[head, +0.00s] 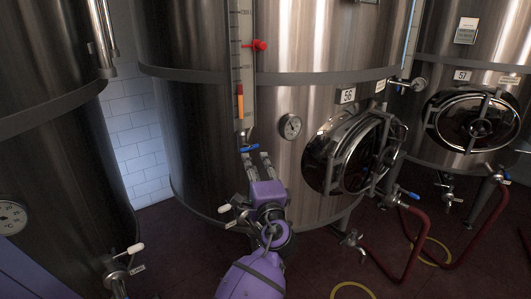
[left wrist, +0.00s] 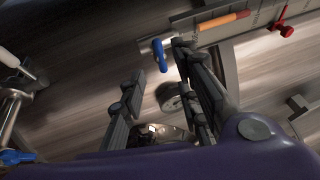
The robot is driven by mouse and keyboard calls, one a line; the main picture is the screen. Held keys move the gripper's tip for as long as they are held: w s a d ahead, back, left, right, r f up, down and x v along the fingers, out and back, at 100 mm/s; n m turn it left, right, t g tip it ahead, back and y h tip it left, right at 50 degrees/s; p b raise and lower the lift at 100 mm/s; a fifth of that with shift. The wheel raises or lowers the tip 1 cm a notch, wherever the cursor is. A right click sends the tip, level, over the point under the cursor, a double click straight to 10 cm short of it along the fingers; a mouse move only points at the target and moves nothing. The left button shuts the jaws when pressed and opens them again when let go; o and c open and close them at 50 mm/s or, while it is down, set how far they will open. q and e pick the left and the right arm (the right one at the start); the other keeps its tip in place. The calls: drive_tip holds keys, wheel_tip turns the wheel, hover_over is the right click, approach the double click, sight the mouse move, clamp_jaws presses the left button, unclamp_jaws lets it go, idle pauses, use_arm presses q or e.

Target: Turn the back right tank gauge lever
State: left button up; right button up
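The tall steel tank marked 56 (head: 205,120) stands in the middle of the head view. Its vertical gauge (head: 241,65) has a red lever (head: 259,45) partway up and a small blue lever (head: 249,148) at its foot. My left gripper (head: 257,160) is just below the blue lever, pointing up at it. In the left wrist view the two fingers (left wrist: 158,80) are apart with nothing held. The blue lever (left wrist: 159,52) shows just beyond the fingertips, near the gap. I cannot tell whether a finger touches it. My right gripper is not in view.
A round hatch (head: 352,152) protrudes right of my left gripper. A white-handled valve (head: 226,209) is low on the tank, close to my left arm. Tank 57 (head: 465,75) stands at right, another tank (head: 50,140) at left. Red hoses (head: 415,240) lie on the floor.

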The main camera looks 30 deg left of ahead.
sight(250, 148)
use_arm(q)
drive_tip(key=x, duration=0.7)
drive_tip(key=shift+w+p, duration=0.15)
drive_tip(key=shift+p, duration=0.3)
drive_tip(key=shift+c, duration=0.3)
clamp_jaws()
